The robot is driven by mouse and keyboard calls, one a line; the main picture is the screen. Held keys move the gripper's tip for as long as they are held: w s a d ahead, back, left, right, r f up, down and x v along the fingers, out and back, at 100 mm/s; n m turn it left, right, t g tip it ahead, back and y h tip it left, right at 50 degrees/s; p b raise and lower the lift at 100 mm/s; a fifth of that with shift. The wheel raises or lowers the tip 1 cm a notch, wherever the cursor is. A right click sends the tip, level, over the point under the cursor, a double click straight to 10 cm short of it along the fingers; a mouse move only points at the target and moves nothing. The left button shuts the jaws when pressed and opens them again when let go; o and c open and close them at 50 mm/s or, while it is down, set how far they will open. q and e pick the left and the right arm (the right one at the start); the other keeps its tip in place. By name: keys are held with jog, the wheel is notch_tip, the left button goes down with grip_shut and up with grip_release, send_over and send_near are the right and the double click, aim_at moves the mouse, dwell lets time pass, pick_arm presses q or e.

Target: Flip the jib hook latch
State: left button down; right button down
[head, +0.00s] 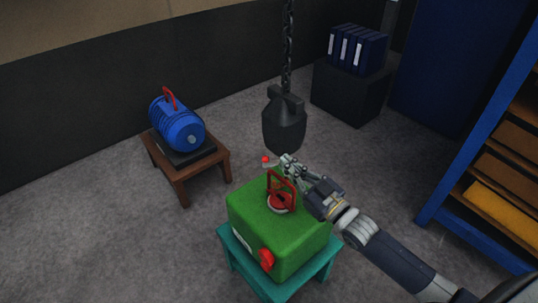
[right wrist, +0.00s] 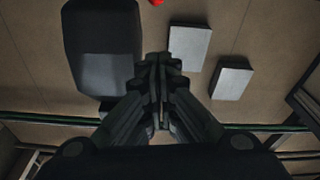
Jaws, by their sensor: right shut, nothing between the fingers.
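The dark jib hook block (head: 284,125) hangs from a chain above the green casting. A small red ball (head: 266,160) shows just below it, left of my right fingertips; a red bit also shows at the top edge of the right wrist view (right wrist: 156,2). I cannot tell whether the ball is part of the latch; the hook's latch itself is not clear. My right gripper (head: 287,160) is shut and empty, beside the ball and below the block. The wrist view shows its closed fingers (right wrist: 157,80) and the block (right wrist: 101,45) at upper left. My left gripper is out of view.
The green casting (head: 255,220) with a red handle (head: 270,186) and red knob (head: 267,260) sits on a teal stand (head: 237,263) under my right gripper. A blue motor (head: 178,124) rests on a brown table (head: 183,180). A blue shelf (head: 455,165) stands right.

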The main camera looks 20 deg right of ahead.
jog(key=p+x, duration=0.2)
jog(key=x, duration=0.8)
jog(key=shift+s+d+f+p, duration=0.1)
jog(key=shift+s+d+f, duration=0.1)
jog(key=shift+f, duration=0.45)
jog(key=shift+s+d+f+p, duration=0.1)
jog(key=shift+d+f, duration=0.05)
jog(key=shift+f, duration=0.5)
jog(key=shift+s+d+f+p, duration=0.1)
jog(key=shift+s+d+f, duration=0.1)
jog(key=shift+f, duration=0.45)
jog(key=shift+a+f, duration=0.1)
jog(key=shift+s+a+f+n, duration=0.1)
jog(key=shift+a+n, duration=0.1)
jog(key=shift+n, duration=0.2)
